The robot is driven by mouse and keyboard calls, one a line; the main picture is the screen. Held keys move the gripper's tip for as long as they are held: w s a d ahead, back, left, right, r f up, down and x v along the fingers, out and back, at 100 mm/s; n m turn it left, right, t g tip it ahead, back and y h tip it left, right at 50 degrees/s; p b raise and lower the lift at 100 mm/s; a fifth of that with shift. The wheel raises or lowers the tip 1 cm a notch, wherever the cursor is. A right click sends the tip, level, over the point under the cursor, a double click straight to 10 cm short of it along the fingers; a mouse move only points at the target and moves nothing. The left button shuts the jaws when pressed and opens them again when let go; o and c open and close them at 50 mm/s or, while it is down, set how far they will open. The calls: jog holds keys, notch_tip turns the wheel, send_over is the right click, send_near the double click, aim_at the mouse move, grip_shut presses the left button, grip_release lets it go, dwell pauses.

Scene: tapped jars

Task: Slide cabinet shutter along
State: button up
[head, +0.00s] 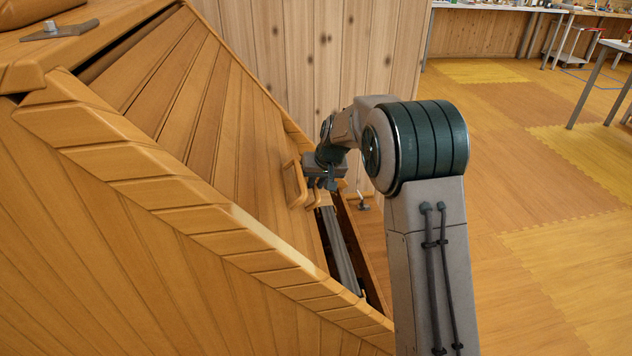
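The wooden cabinet (110,195) fills the left side, with a slanted face of wooden slats that forms the shutter (220,120). A light wooden handle (294,185) stands out from the shutter near its lower right end. My gripper (312,184) is at the handle's right side, close to it or touching it. The fingers are small and partly hidden by my wrist, so I cannot tell whether they are open or shut. Below the shutter's lower edge there is a dark gap (350,250) with grey rails in it.
A pale plank wall (300,60) stands behind the cabinet. A metal bracket (55,30) lies on the cabinet top at upper left. The mat floor (540,130) to the right is open, with work tables (500,9) at the far back and a table (605,80) at the right edge.

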jog(key=o, duration=0.4)
jog(key=shift+c, duration=0.2)
jog(key=p+v, duration=0.2)
jog(key=v, duration=1.1)
jog(key=shift+r, duration=0.35)
jog(key=shift+s, duration=0.15)
